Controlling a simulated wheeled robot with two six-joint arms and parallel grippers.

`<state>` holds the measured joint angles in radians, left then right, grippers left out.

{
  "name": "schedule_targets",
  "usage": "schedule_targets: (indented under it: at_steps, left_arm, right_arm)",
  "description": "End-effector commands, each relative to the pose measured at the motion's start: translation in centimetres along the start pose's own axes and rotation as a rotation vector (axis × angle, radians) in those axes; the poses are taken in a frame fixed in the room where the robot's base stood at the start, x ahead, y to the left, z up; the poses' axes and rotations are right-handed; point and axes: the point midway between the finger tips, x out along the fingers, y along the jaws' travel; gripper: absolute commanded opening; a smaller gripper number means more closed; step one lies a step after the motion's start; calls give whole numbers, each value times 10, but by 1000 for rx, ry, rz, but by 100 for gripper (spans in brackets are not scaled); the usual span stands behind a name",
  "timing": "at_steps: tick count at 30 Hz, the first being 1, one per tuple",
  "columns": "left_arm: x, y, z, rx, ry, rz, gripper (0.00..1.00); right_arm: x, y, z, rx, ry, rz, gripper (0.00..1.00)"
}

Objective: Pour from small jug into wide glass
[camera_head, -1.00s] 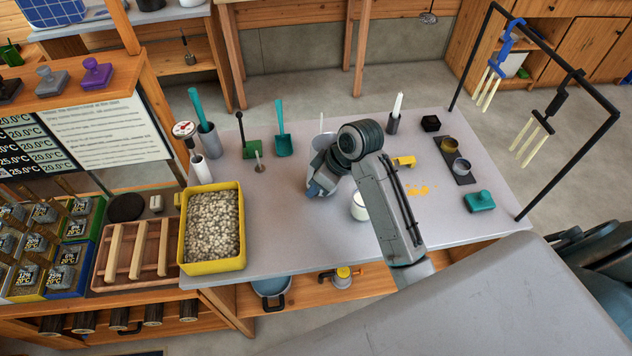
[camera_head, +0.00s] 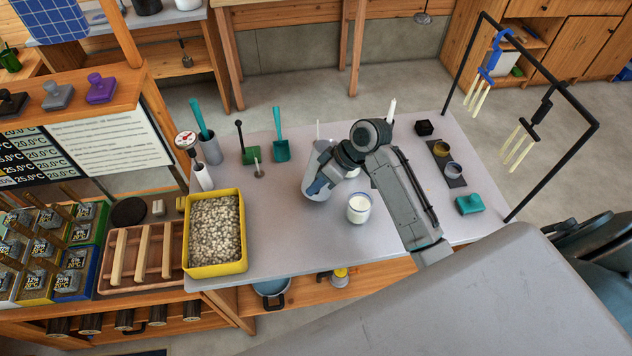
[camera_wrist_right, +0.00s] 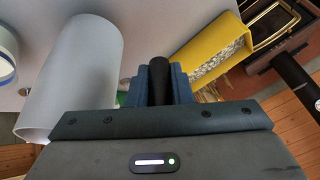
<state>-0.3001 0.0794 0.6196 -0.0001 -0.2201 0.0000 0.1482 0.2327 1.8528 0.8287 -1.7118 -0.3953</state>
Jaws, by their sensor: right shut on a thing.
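My right gripper (camera_head: 322,183) is shut on the black handle (camera_wrist_right: 160,80) of a pale grey jug (camera_head: 316,168). The jug's smooth body fills the left of the right wrist view (camera_wrist_right: 75,75). In the head view it looks nearly upright; I cannot tell whether it touches the table, and its contents are hidden. A short, wide glass (camera_head: 359,210) with white contents stands on the table, to the right of the jug and nearer to me. A blue-banded vessel, probably this glass, shows at the wrist view's left edge (camera_wrist_right: 6,62). My left gripper is not in view.
A yellow bin of pebbles (camera_head: 215,232) stands at the table's left end. A green scoop (camera_head: 281,148) and a white candle (camera_head: 391,110) stand behind. A teal block (camera_head: 469,203) and black rack (camera_head: 540,62) are at right. The table front (camera_head: 300,240) is clear.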

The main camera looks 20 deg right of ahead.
Motion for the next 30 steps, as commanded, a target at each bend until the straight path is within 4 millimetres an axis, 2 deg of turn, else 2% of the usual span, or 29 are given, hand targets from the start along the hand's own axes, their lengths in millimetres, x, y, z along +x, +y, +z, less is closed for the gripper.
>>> schedule_targets:
  at_steps: [9,15,30]
  left_arm:
    - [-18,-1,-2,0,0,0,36]
    - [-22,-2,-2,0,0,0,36]
    - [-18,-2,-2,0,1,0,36]
  right_arm:
    - [-14,5,-4,39,36,-93,0]
    - [-21,11,-5,70,63,-166,0]
    - [-36,29,-5,169,151,-402,0]
